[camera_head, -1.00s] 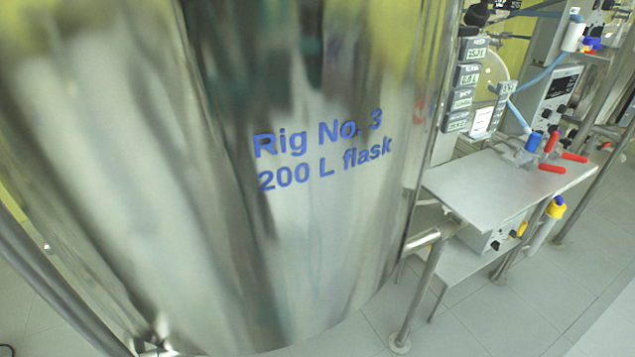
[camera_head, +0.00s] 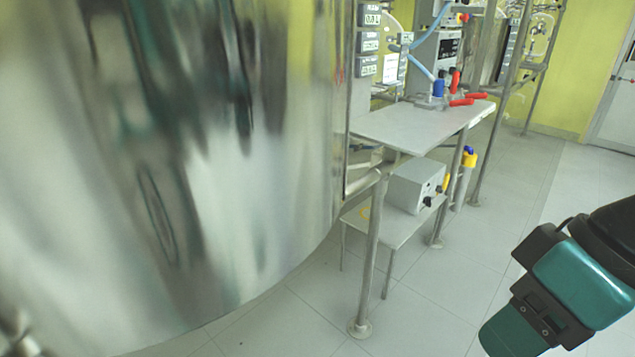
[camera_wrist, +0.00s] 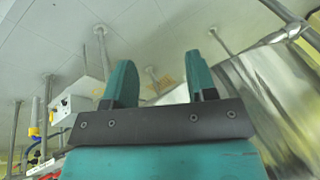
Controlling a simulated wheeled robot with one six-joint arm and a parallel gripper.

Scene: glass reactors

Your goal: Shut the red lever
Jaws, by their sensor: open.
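Several red lever handles show in the head view around the small steel table, at its far end: an upright one (camera_head: 455,80), a low one (camera_head: 461,102) and another low one to its right (camera_head: 477,96). A blue handle (camera_head: 438,88) stands just left of them. I cannot tell which red lever is meant. My gripper (camera_wrist: 160,62) is open in the wrist view, with two teal fingers apart and nothing between them. In the head view, the teal and black end of my arm is at the lower right, well apart from the levers. Small red parts also show at the wrist view's lower left.
A large shiny steel vessel (camera_head: 200,180) fills the left of the head view. The steel table (camera_head: 410,125) stands on metal legs, with a grey box (camera_head: 415,185) on the shelf below. A yellow valve (camera_head: 469,158) is beside it. The floor right of the table is clear.

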